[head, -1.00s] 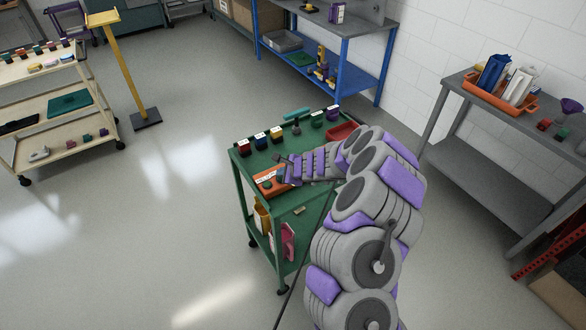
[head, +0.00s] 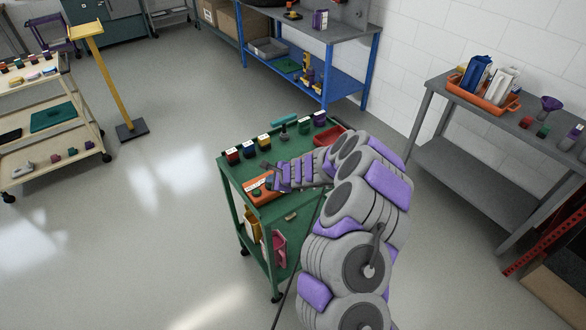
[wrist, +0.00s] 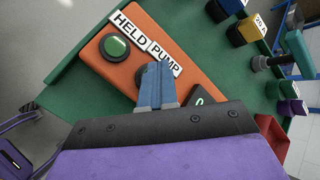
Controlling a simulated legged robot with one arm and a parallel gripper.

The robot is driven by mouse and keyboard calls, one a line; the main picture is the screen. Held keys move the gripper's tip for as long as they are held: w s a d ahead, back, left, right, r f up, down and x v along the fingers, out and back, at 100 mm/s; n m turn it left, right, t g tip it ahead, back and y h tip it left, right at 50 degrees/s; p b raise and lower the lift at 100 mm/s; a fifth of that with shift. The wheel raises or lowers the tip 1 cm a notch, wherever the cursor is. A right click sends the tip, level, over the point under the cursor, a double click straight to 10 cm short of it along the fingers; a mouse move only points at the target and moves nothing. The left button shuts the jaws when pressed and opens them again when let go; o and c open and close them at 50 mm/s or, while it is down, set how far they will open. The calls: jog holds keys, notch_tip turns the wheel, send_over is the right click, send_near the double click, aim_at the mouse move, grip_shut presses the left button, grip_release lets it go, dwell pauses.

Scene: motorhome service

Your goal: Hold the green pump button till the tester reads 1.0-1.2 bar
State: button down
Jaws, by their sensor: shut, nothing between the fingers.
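The orange tester box (head: 257,190) lies on top of the green cart (head: 236,207). In the wrist view the box (wrist: 186,73) carries white labels reading HELD and PUMP. A green round button or lamp (wrist: 115,47) in a dark ring sits beside the HELD label. A dark round part (wrist: 142,77) beside the PUMP label is mostly hidden by my fingers. A dark display (wrist: 201,98) shows a partly hidden "0"; I cannot read the pressure. My gripper (wrist: 157,68) is shut and empty, its tips over that dark part; contact cannot be told. It also shows in the head view (head: 266,168).
Several coloured blocks (head: 249,148) stand along the cart's back edge, with a red tray (head: 330,137) near its right end. A grey table with an orange tray (head: 484,91) stands right, a blue-framed bench (head: 326,62) behind.

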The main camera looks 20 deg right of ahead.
jog(key=shift+r, duration=0.1)
jog(key=shift+r+p, duration=0.65)
jog(key=shift+r, duration=0.15)
notch_tip(320, 180, up, 5)
jog(key=p, duration=0.4)
dwell(0.6)
